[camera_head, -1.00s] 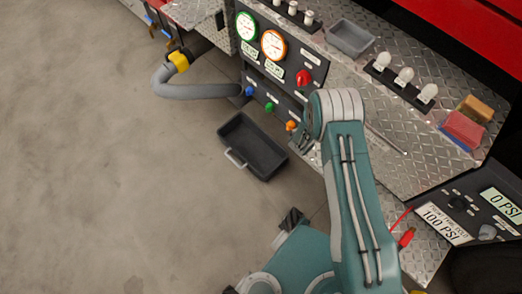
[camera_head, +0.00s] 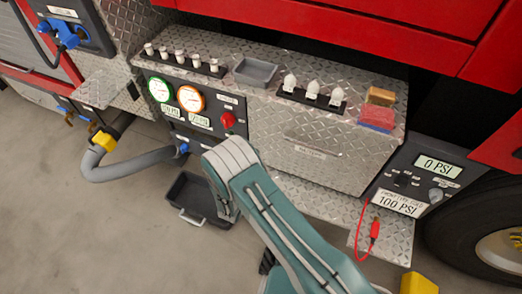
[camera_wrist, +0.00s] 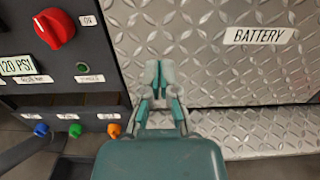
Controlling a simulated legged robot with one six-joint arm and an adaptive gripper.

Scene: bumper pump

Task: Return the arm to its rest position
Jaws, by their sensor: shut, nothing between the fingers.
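My gripper (camera_wrist: 159,78) shows in the wrist view with its two teal fingers and grey tips together, shut and empty. It points at the diamond-plate battery cover (camera_wrist: 225,50), right of the black pump panel. I cannot tell the gap between the tips and the plate. In the head view my teal arm is raised and bent in front of the bumper, and the gripper is hidden behind it.
The pump panel has a red knob (camera_head: 228,120), which also shows in the wrist view (camera_wrist: 54,28). A black bin (camera_head: 196,198) sits on the floor below. A grey hose (camera_head: 125,168) curves at left. A red clip (camera_head: 375,228) hangs at right. Open floor lies at lower left.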

